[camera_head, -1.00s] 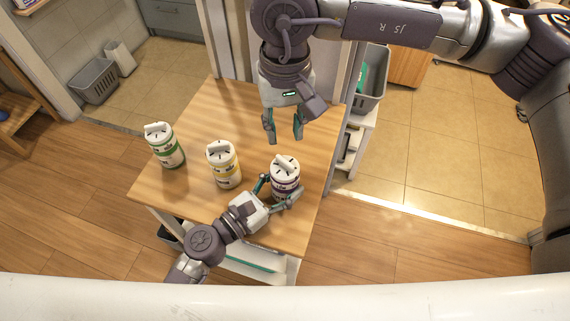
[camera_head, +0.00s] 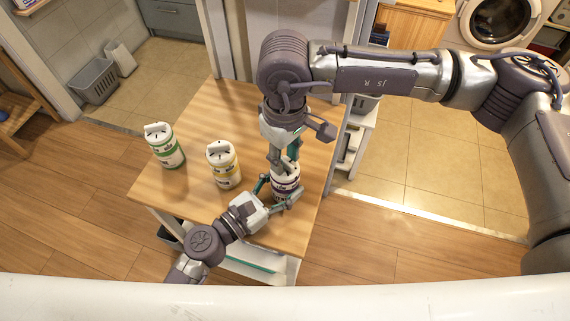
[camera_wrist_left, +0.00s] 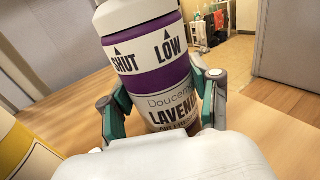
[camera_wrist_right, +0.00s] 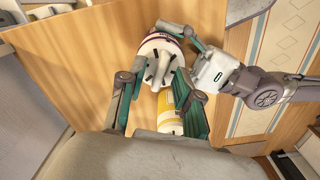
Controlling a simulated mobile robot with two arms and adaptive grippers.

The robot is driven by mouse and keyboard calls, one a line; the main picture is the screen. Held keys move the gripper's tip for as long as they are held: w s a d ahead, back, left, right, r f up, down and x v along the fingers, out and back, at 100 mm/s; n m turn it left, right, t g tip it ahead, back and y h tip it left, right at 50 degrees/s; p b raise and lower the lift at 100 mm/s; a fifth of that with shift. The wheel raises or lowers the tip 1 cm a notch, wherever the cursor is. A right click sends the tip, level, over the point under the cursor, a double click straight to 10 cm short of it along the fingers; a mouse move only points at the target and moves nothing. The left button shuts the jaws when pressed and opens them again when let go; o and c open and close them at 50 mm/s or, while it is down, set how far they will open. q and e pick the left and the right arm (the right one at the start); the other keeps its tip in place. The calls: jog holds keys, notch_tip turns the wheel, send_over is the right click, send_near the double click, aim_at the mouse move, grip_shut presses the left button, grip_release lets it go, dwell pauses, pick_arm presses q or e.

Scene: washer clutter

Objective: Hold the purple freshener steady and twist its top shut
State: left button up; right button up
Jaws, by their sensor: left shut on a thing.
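The purple freshener (camera_head: 287,184) stands upright near the table's right edge. My left gripper (camera_head: 278,193) is shut around its body. The left wrist view shows the freshener (camera_wrist_left: 157,78) between the fingers, with a purple band, the words SHUT and LOW with arrows, and a lavender label. My right gripper (camera_head: 282,160) is above it, fingers pointing down beside its white top. In the right wrist view the fingers (camera_wrist_right: 153,82) are apart, on either side of the top's raised grip bar (camera_wrist_right: 137,72). Contact with the bar is unclear. The arrow alignment is not visible.
A yellow-banded canister (camera_head: 223,166) stands left of the purple one, and a green-banded canister (camera_head: 165,147) farther left. The wooden table (camera_head: 230,110) is clear at the back. A white shelf unit (camera_head: 355,140) stands beyond the table's right edge.

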jog(key=shift+s+d+f, duration=0.1)
jog(key=shift+f, duration=0.85)
jog(key=shift+o, duration=0.6)
jog(key=shift+f, duration=0.1)
jog(key=c, duration=0.3)
